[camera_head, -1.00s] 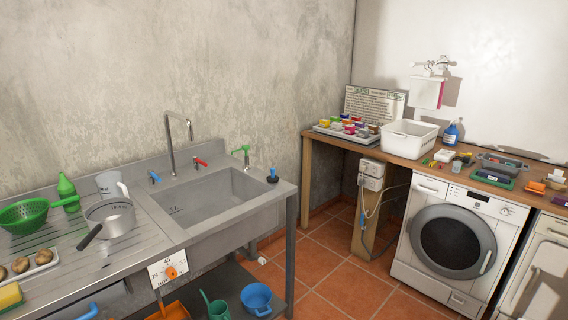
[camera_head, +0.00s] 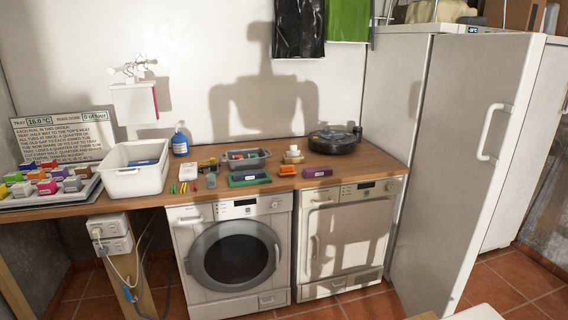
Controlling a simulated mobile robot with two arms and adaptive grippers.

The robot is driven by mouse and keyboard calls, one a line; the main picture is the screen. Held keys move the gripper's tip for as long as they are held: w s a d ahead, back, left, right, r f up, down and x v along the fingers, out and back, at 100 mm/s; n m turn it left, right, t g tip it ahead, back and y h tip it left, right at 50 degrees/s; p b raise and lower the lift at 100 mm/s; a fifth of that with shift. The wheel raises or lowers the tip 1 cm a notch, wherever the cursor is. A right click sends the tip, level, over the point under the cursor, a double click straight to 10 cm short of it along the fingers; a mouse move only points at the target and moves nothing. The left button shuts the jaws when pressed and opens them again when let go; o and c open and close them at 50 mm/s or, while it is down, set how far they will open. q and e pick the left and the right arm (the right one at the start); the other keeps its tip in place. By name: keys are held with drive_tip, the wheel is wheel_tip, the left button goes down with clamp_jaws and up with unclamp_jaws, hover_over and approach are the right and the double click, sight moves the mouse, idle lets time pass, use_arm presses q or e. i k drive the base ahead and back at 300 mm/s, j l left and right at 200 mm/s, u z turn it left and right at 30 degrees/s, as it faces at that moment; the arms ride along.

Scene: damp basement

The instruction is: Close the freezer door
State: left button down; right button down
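A tall white freezer (camera_head: 394,100) stands at the right of the head view, beyond the worktop. Its tall white door (camera_head: 465,185) stands out toward me at an angle, with a long vertical white handle (camera_head: 495,132) on the face I see. The inside of the freezer is hidden from this angle. More white appliance surface (camera_head: 528,150) shows to the right behind the door; I cannot tell how it joins the freezer. Neither of my grippers is in view.
A wooden worktop (camera_head: 345,163) runs left of the freezer, over a washing machine (camera_head: 235,255) and a second white machine (camera_head: 347,235). A white basin (camera_head: 134,180), small items and a round black device (camera_head: 333,142) stand on it. Tiled floor (camera_head: 520,275) shows at the lower right.

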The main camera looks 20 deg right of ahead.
sight(480, 88)
drive_tip(key=i+j+z, duration=0.2)
drive_tip(key=z, duration=0.3)
drive_tip(key=i+j+z, duration=0.3)
drive_tip(key=z, duration=0.15)
drive_tip(key=i+j+z, duration=0.2)
drive_tip(key=j+z, duration=0.15)
drive_tip(key=z, duration=0.15)
drive_tip(key=i+j+z, duration=0.1)
drive_tip(key=j+z, duration=0.35)
drive_tip(key=i+j, duration=0.2)
drive_tip(key=j, duration=0.15)
drive_tip(key=z, duration=0.05)
